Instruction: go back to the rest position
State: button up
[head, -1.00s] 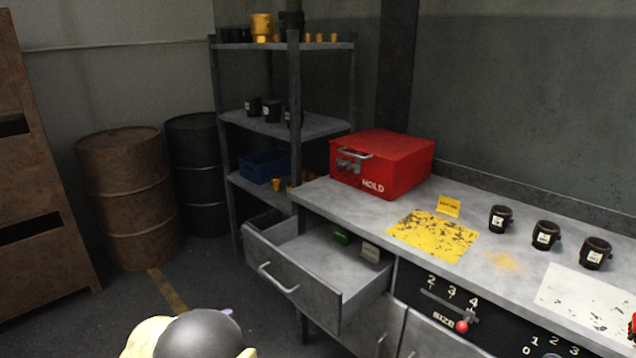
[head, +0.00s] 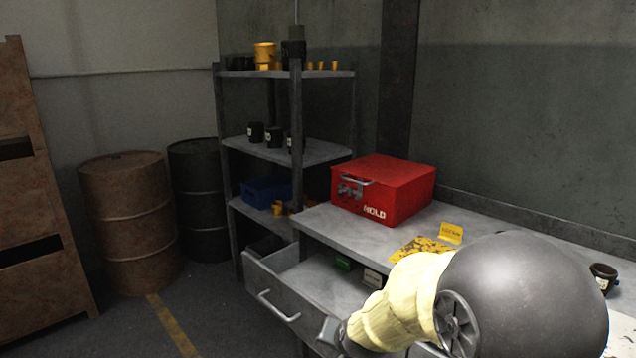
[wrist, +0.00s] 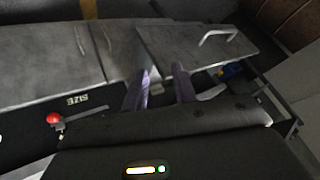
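My arm crosses the lower right of the head view, with a large dark joint and a cream link over the bench. My gripper (wrist: 163,85) shows in the wrist view as two purple-grey fingers standing apart, with nothing visible between them. Beyond the fingers is the front of the open drawer (wrist: 195,47) with its handle. In the head view the open drawer (head: 273,299) stands out from the bench, left of my arm. The fingers cannot be made out in the head view.
A red HOLD box (head: 383,190) and a partly covered yellow mat (head: 411,247) are on the bench. A grey shelf (head: 317,150) stands behind, with barrels (head: 128,222) to its left. A red-knobbed size lever (wrist: 54,119) is left of my fingers.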

jog(key=s+d+f+n+g+h, duration=0.1)
jog(key=s+d+n+g, duration=0.15)
jog(key=s+d, duration=0.45)
jog(key=s+d+f+n+g, duration=0.1)
jog(key=s+d+n+g, duration=0.2)
jog(key=s, duration=0.7)
notch_tip(320, 180, up, 22)
jog(key=m+p, duration=0.1)
jog(key=p, duration=2.1)
jog(key=shift+w+d+f, duration=0.2)
jog(key=shift+w+d, duration=0.15)
jog(key=shift+w, duration=0.05)
jog(key=shift+f+t, duration=0.1)
jog(key=shift+t, duration=0.15)
jog(key=shift+d+m, duration=0.1)
jog(key=shift+m, duration=0.15)
